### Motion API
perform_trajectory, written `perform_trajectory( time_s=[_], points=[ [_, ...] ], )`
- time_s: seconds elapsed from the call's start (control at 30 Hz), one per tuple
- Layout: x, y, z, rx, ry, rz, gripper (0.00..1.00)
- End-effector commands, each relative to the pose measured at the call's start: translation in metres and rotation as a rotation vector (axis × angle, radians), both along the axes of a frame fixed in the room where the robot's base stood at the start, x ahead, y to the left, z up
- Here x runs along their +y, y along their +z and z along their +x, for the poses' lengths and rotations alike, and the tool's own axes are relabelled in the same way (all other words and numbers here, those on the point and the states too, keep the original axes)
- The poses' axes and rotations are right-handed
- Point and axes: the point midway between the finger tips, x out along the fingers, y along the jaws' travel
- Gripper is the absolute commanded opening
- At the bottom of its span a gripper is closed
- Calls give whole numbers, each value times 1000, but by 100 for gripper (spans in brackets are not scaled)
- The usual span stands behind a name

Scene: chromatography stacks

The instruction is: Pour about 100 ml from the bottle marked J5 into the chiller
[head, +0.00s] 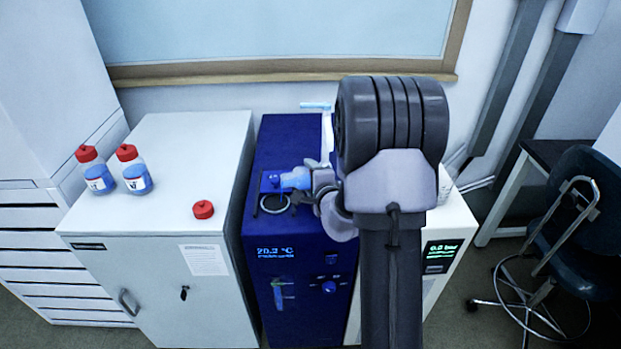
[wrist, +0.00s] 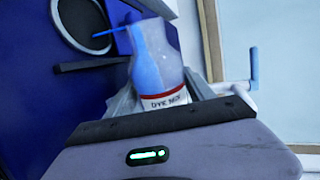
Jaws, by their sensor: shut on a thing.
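My gripper (head: 322,182) is shut on a clear bottle (head: 296,179) with blue liquid and holds it tipped over the blue chiller (head: 284,145), mouth to the left. In the wrist view the same bottle (wrist: 155,60) is between the fingers (wrist: 160,95). Its white, red-edged label is partly hidden; I cannot read J5 on it. A thin blue streak, apparently liquid, shows at its mouth, beside the chiller's dark round opening (wrist: 80,22). In the head view this opening (head: 273,203) lies just below the bottle. The chiller display reads about 20.2 °C.
Two red-capped bottles (head: 97,172) (head: 134,171) of blue liquid stand on the grey cabinet (head: 165,215), at its left. A loose red cap (head: 203,209) lies nearer its right edge. A white unit with a display (head: 440,256) stands right of the chiller, partly behind my arm.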

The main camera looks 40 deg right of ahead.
Motion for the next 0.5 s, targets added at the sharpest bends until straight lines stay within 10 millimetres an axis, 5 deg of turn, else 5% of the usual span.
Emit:
perform_trajectory(
  time_s=[0.33, 0.5],
  points=[
    [0, 1, 0, -2, 0, 3, 0],
    [-4, 9, -1, -70, -1, 191, 0]
  ],
)
